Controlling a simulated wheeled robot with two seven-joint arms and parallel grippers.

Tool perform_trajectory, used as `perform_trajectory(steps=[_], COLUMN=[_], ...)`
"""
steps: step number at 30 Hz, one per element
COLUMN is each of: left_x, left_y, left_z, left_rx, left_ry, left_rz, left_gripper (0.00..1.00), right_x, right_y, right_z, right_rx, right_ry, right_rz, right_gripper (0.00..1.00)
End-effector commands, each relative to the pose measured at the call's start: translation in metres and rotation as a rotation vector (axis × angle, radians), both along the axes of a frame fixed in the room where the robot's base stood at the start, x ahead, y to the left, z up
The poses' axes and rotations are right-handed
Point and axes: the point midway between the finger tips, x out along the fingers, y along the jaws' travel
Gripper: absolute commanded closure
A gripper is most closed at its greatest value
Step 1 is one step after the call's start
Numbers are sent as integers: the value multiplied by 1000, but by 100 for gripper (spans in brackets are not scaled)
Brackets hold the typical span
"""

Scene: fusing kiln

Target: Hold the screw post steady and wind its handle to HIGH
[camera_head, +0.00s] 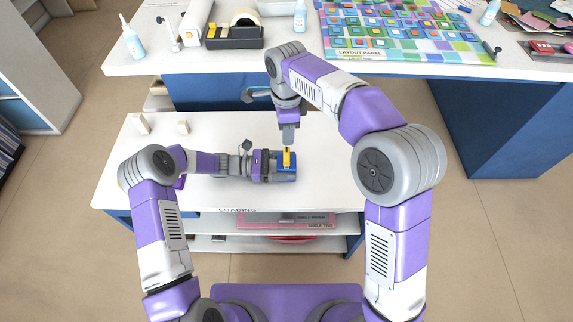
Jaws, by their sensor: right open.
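The screw post shows as a small blue body (291,166) with a yellow handle (287,156) on top, on the white loading table (325,185). My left gripper (284,172) comes in from the left, low over the table. Its grey fingers lie at the blue body and hide part of it; whether they close on it I cannot tell. My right gripper (288,142) comes down from behind the post, open, with its tips right at the yellow handle. Whether they touch the handle I cannot tell. Any markings on the post are too small to read.
A shelf below holds a pink tray (262,221). The back counter carries a tape dispenser (235,34), bottles and a colourful layout panel (400,35). The table is clear on the post's right.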

Motion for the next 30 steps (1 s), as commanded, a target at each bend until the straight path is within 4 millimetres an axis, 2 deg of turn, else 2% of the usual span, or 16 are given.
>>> perform_trajectory(steps=[2, 9, 11, 16, 20, 30], left_x=[0, 0, 0, 0, 0, 0], left_y=[0, 0, 0, 0, 0, 0], left_z=[0, 0, 0, 0, 0, 0], left_rx=[0, 0, 0, 0, 0, 0], left_ry=[0, 0, 0, 0, 0, 0], left_rz=[0, 0, 0, 0, 0, 0], left_gripper=[61, 61, 61, 61, 61, 61], right_x=[0, 0, 0, 0, 1, 5], right_y=[0, 0, 0, 0, 0, 0], right_z=[0, 0, 0, 0, 2, 6], right_rx=[0, 0, 0, 0, 0, 1], right_ry=[0, 0, 0, 0, 0, 0], right_rz=[0, 0, 1, 73, 242, 871], right_gripper=[57, 57, 50, 49, 49, 49])
